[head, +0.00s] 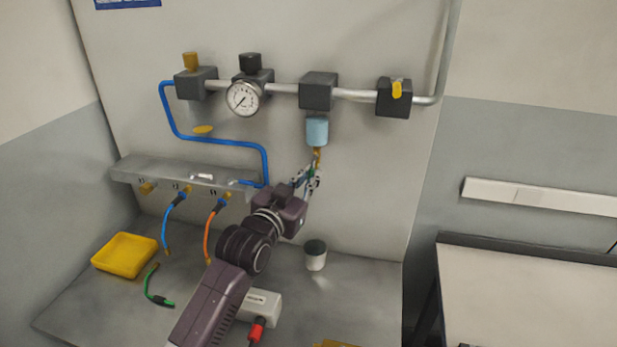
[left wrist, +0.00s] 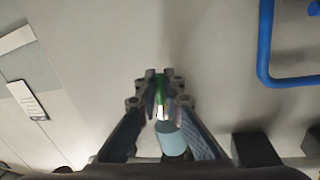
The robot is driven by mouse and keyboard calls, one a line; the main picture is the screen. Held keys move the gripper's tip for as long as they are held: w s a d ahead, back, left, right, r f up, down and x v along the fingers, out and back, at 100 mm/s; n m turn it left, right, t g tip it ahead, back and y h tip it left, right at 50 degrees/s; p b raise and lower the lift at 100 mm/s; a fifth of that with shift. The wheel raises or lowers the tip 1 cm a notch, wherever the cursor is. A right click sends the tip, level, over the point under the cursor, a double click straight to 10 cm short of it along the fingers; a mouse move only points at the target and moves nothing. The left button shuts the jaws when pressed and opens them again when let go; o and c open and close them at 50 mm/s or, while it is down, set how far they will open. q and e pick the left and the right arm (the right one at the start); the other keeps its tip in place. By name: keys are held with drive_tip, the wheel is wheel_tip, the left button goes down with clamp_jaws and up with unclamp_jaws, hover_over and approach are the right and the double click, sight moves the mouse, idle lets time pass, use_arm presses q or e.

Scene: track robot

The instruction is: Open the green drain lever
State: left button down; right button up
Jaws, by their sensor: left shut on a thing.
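The green drain lever (left wrist: 160,90) shows between my fingertips in the left wrist view. It sits by the brass fitting (head: 317,155) under the light blue bowl (head: 317,130), which hangs from a dark block on the pipe. My left gripper (head: 309,177) is shut on the lever; in the left wrist view its fingertips (left wrist: 160,88) close on both sides of the green part. In the head view the fingers hide most of the lever, so its exact angle is hard to tell. My right gripper is not in view.
A pressure gauge (head: 243,99) and a yellow-handled valve (head: 396,92) sit on the pipe above. A white cup with a dark top (head: 315,256), a yellow tray (head: 125,255) and a green hose (head: 157,292) are on the bench. Wall right of the bowl is clear.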

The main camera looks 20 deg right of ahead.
use_arm(q)
drive_tip(key=shift+f, duration=0.1)
idle(0.3)
drive_tip(key=c, duration=2)
unclamp_jaws()
drive_tip(key=shift+c, duration=0.2)
drive_tip(key=shift+s+a, duration=0.1)
drive_tip(key=v, duration=1.1)
drive_tip(key=shift+s+a, duration=0.25)
